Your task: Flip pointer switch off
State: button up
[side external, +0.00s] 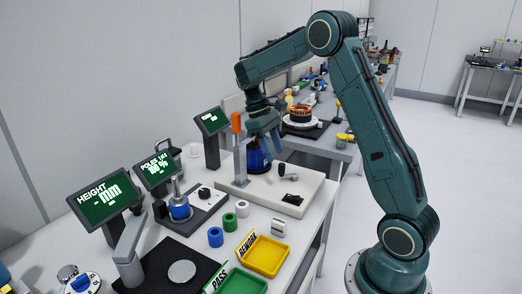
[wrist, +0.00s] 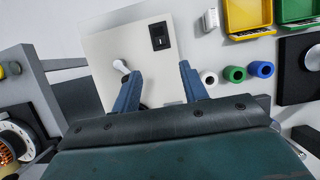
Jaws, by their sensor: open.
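My gripper (side external: 270,138) is open above the back part of a pale base plate (side external: 240,192). Its two blue fingers are apart with nothing between them in the wrist view (wrist: 158,75). On this plate are a lever with a dark knob (side external: 282,170) and a black rocker switch (side external: 292,199), which also shows in the wrist view (wrist: 159,36). A small black rotary knob (side external: 204,193) sits on the dark fixture to the left. A round white dial with a blue handle (side external: 83,283) is at the bottom left. Which is the pointer switch, and its setting, I cannot tell.
A grey post with an orange top (side external: 237,124) stands beside my gripper. Blue, green and white rings (side external: 229,221), a yellow tray (side external: 264,256) and a green tray (side external: 240,284) lie toward the front. Display screens stand behind the left fixtures.

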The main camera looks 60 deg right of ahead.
aim_at(290, 196)
jog(key=x, duration=1.3)
jog(key=shift+f, duration=0.2)
grip_shut()
